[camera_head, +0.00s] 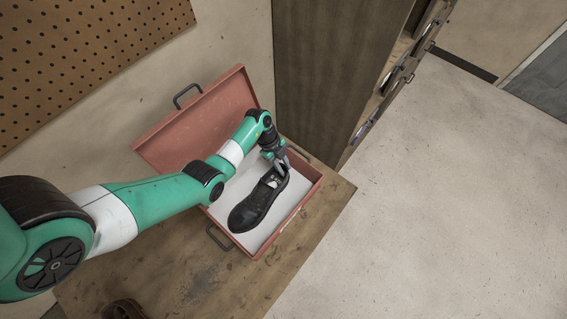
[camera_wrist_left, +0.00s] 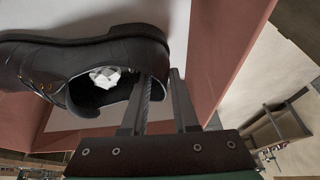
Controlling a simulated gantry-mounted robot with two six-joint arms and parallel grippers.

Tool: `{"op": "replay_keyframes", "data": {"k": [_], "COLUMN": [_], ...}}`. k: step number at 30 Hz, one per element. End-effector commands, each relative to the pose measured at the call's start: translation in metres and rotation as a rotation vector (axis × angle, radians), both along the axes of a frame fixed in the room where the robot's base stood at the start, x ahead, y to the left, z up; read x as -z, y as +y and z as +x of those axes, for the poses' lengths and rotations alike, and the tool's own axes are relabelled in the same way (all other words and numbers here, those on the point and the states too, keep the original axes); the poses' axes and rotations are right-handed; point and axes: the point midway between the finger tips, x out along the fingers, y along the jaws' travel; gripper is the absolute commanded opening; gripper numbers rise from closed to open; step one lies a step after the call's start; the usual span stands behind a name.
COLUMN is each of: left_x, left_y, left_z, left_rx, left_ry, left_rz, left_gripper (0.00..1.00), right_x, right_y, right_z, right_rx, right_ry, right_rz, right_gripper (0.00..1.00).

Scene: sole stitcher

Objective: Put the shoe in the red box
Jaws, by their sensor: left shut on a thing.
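The black shoe (camera_head: 256,205) is within the open red box (camera_head: 262,249), over its pale inside floor. Its toe points to the lower left. In the left wrist view the shoe (camera_wrist_left: 110,48) shows its heel and opening, with something whitish inside. My left gripper (camera_head: 283,160) is at the heel end of the shoe. In the left wrist view its fingers (camera_wrist_left: 165,95) are shut on the shoe's heel wall, one finger inside the opening and one outside. I cannot tell whether the sole touches the box floor. My right gripper is not in view.
The box's lid (camera_head: 215,115) stands open at the back. The box rests on a worn wooden table (camera_head: 215,285). A brown object (camera_head: 124,309) is at the table's front edge. A tall dark cabinet (camera_head: 325,75) stands behind, and a pegboard (camera_head: 75,50) hangs at upper left.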

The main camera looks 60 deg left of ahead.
Motion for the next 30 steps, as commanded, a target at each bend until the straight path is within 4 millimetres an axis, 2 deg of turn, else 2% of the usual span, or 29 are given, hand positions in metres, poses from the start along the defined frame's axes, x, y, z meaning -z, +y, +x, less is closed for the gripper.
{"op": "replay_keyframes", "data": {"k": [3, 4, 9, 10, 26, 30], "left_x": [-0.001, -0.001, -0.001, -0.001, -0.001, -0.011], "left_y": [0.000, 0.000, 0.000, 0.000, 0.000, 0.000], "left_z": [0.000, 0.000, 0.000, 0.000, 0.000, 0.000], "left_rx": [0.000, 0.000, 0.000, 0.000, 0.000, 0.000], "left_ry": [0.000, 0.000, 0.000, 0.000, 0.000, 0.000], "left_rz": [-0.001, -0.001, 0.000, 0.000, 0.000, 0.000], "left_gripper": [0.00, 0.30, 0.60, 0.63, 0.63, 0.63], "right_x": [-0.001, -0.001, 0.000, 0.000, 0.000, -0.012], "right_y": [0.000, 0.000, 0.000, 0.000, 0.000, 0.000], "right_z": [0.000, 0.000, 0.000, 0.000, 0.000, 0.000], "right_rx": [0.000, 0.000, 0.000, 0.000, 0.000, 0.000], "right_ry": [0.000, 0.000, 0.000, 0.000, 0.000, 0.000], "right_rz": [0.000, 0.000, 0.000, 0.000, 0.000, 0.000], "right_gripper": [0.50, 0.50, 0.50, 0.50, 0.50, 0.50]}}
